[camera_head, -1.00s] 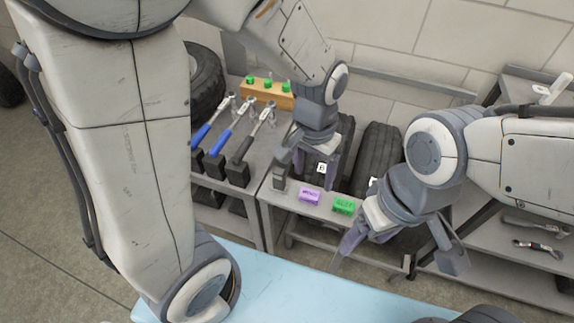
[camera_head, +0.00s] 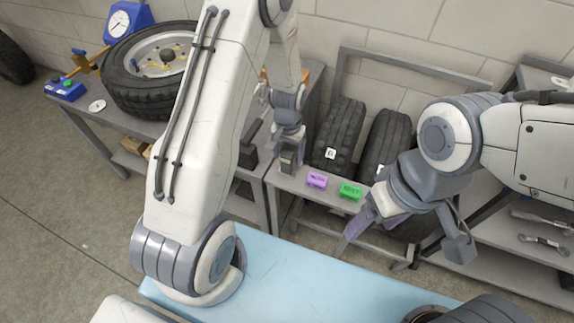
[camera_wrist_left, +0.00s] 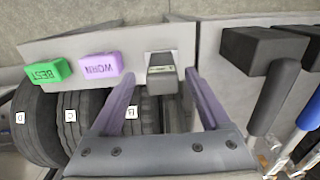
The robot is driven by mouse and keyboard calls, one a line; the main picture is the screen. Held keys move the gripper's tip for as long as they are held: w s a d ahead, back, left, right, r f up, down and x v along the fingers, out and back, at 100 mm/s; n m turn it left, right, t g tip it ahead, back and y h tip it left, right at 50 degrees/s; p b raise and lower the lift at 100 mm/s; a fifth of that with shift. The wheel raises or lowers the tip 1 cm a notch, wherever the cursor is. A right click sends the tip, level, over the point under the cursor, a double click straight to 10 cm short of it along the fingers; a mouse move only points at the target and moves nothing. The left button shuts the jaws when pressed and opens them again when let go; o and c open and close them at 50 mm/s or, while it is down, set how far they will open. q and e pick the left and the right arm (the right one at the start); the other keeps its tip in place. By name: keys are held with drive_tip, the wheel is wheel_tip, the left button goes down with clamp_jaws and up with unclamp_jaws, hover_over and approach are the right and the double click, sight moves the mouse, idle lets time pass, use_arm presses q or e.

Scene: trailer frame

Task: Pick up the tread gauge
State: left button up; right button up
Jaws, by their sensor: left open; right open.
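The tread gauge (camera_head: 289,158) is a small dark grey block with a light display. It stands at the left end of the grey bench shelf in front of the tyres, and also shows in the left wrist view (camera_wrist_left: 162,76). My left gripper (camera_head: 289,140) is right above it in the head view. In the left wrist view my left gripper (camera_wrist_left: 160,84) is open, with one purple-grey finger on each side of the gauge and gaps between. My right gripper (camera_head: 401,252) is open and empty, off to the right and nearer the camera.
A purple WORN block (camera_head: 317,180) and a green BEST block (camera_head: 351,191) sit beside the gauge. Upright tyres (camera_head: 343,128) stand behind. In the left wrist view, black-ended tools (camera_wrist_left: 263,49) lie right of the gripper. A light blue surface (camera_head: 300,277) is in front.

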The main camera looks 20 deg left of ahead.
sight(287, 162)
use_arm(q)
drive_tip(key=shift+a+f, duration=0.15)
drive_tip(key=shift+f, duration=1.75)
clamp_jaws()
drive_tip(key=shift+r, duration=0.1)
wheel_tip(287, 162, up, 4)
drive_tip(key=shift+r, duration=0.1)
drive_tip(key=s+d+r, duration=0.3)
drive_tip(key=d+r, duration=0.4)
drive_tip(key=d, duration=0.4)
drive_tip(key=w+a+f, duration=0.1)
drive_tip(key=a+f, duration=0.1)
drive_tip(key=a, duration=0.1)
drive_tip(key=a+f+p, duration=0.1)
drive_tip(key=a+f, duration=0.1)
drive_tip(key=a, duration=0.2)
drive_tip(key=w+a+f, duration=0.1)
drive_tip(key=a+f, duration=0.2)
drive_tip(key=a, duration=0.1)
drive_tip(key=shift+w+f, duration=0.1)
drive_tip(key=shift+w, duration=0.25)
drive_tip(key=shift+f+p, duration=0.45)
drive_tip(key=shift+f, duration=1.5)
